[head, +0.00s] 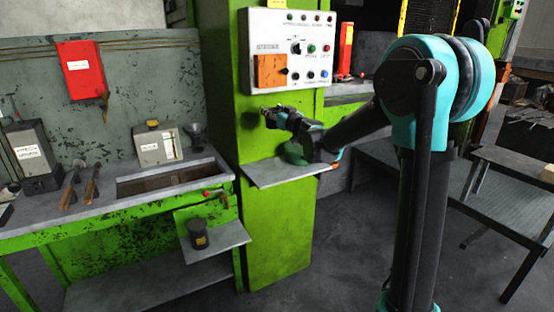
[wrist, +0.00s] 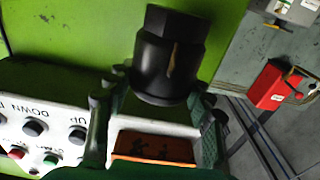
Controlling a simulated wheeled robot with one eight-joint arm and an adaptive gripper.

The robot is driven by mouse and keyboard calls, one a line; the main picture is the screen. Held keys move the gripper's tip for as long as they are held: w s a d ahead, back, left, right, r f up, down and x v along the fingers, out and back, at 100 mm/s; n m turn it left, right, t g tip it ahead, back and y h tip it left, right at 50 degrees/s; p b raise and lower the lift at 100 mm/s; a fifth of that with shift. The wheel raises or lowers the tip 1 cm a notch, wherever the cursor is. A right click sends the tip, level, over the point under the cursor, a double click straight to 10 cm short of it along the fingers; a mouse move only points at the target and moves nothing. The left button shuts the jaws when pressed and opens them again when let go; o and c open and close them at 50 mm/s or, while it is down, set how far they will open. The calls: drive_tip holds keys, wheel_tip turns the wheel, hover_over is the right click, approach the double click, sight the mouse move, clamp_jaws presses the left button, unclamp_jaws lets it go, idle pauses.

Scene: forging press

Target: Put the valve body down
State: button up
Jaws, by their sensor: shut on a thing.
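The valve body (wrist: 170,55), a black part with a hexagonal end and a round collar, is in my gripper (wrist: 157,108). In the wrist view it fills the upper middle, between the fingertips. In the head view my gripper (head: 276,118) is in front of the green press column, below the control panel and above a small grey shelf (head: 285,172). The valve body is small and dark there, and my gripper partly hides it. It is held clear of the shelf.
The white control panel (head: 290,48) with buttons is close above my gripper. A grey workbench (head: 100,200) with tools and boxes stands at the left. A lower shelf (head: 228,236) carries a dark cylinder (head: 198,235). A grey table (head: 515,185) is at the right. The small shelf looks bare.

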wheel_tip(320, 180, down, 18)
drive_tip(key=shift+f, duration=0.2)
idle(0.4)
drive_tip(key=shift+f, duration=0.1)
drive_tip(key=o, duration=1.6)
drive_tip(key=shift+c, duration=0.2)
drive_tip(key=shift+s, duration=0.1)
drive_tip(key=v, duration=1.2)
